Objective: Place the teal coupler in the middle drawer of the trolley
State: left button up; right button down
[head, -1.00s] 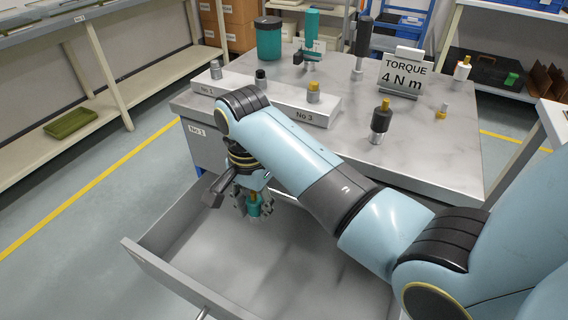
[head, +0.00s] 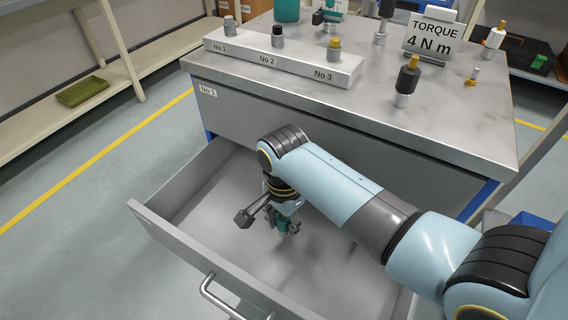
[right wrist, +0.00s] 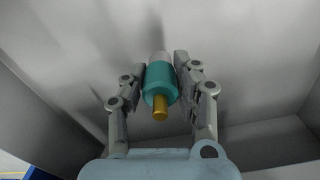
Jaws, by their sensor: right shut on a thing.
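The trolley (head: 450,178) has a grey drawer (head: 165,235) pulled out under the panel labelled No 1. Any drawer below it is hidden. My right gripper (head: 285,225) points down inside the open drawer's outline. In the right wrist view, my right gripper (right wrist: 160,75) is shut on the teal coupler (right wrist: 158,78), with its fingers on both sides. The coupler has a gold tip and a pale far end. In the head view, the coupler shows only as a small teal patch between the fingers. Whether it touches the drawer floor is unclear. My left gripper is out of view.
The drawer floor (head: 210,200) looks empty around the gripper. The drawer has raised walls and a front handle (head: 222,300). On the trolley top stand a numbered holder (head: 290,68) with several couplers, a torque sign (head: 432,38) and a black driver (head: 406,80).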

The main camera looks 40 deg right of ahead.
aim_at(284, 241)
jog(key=shift+f+b, duration=0.7)
jog(key=shift+f, duration=1.45)
jog(key=c, duration=1)
grip_release()
jog(key=shift+f, duration=0.15)
notch_tip(284, 241, up, 12)
jog(key=p, duration=0.3)
jog(key=shift+f+p, duration=0.25)
jog(key=shift+p, duration=0.15)
jog(key=shift+r, duration=0.45)
